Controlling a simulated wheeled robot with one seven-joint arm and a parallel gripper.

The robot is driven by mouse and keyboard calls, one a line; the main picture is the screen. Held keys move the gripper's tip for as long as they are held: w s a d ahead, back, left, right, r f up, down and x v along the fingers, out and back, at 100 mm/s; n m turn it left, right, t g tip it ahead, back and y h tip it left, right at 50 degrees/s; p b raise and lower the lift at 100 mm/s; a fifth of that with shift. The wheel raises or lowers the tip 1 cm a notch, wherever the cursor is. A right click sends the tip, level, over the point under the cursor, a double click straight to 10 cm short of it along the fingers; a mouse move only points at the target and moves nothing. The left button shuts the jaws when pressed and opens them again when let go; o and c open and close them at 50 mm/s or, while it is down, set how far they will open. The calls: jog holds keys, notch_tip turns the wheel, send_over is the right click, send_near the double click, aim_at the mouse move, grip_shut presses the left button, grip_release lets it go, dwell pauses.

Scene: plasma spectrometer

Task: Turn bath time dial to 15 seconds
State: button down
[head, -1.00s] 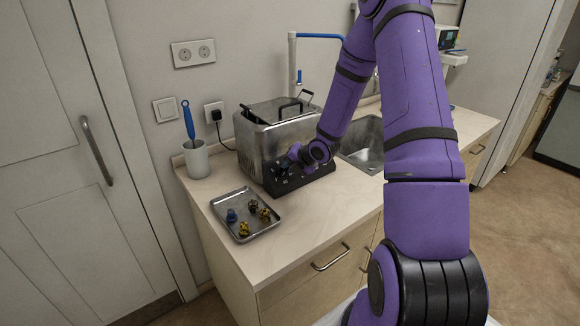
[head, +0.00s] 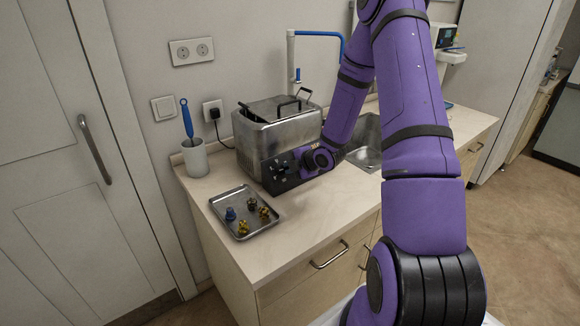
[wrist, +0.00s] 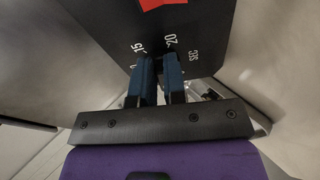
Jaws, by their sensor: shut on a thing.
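The metal bath (head: 262,145) stands on the counter, with a black control panel (head: 287,184) on its front. In the wrist view the panel (wrist: 195,30) carries white numbers, including 15 and 20, and a red mark (wrist: 155,3). My gripper (wrist: 158,65) is at the panel, its two blue fingers close together between 15 and 20. It is shut on the bath time dial, which is mostly hidden between the fingers, so its pointer cannot be read. In the head view my wrist covers the right part of the panel.
A metal tray (head: 238,237) with several small blue and yellow pieces lies in front of the bath. A white cup (head: 195,158) with a blue-handled brush stands left. A sink (head: 366,157) lies behind my arm. The counter front is clear.

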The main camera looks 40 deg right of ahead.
aim_at(280, 174)
jog(key=m, duration=0.3)
jog(key=shift+s+f+m+t, duration=0.25)
jog(key=shift+f+m+t, duration=0.05)
jog(key=shift+m+t, duration=0.1)
jog(key=m, duration=0.3)
jog(key=shift+s+a+f+m+h, duration=0.2)
jog(key=shift+a+m+h, duration=0.05)
jog(key=shift+m+h, duration=0.15)
jog(key=m, duration=0.2)
jog(key=m+t, duration=0.1)
jog(key=m, duration=0.1)
jog(key=shift+s+a+f+h, duration=0.15)
jog(key=shift+a+f+h, duration=0.05)
jog(key=shift+a+h, duration=0.1)
jog(key=m, duration=0.3)
jog(key=shift+a+m+h, duration=0.25)
jog(key=shift+m+h, duration=0.05)
jog(key=shift+m, duration=0.1)
jog(key=m, duration=0.4)
jog(key=shift+a+h, duration=0.3)
jog(key=shift+a, duration=0.05)
jog(key=m, duration=0.4)
jog(key=shift+a+h, duration=0.35)
jog(key=shift+h, duration=0.05)
jog(key=m, duration=0.4)
jog(key=a+m+g+h, duration=0.1)
jog(key=m, duration=0.2)
jog(key=shift+w+r, duration=0.2)
jog(key=shift+r, duration=0.1)
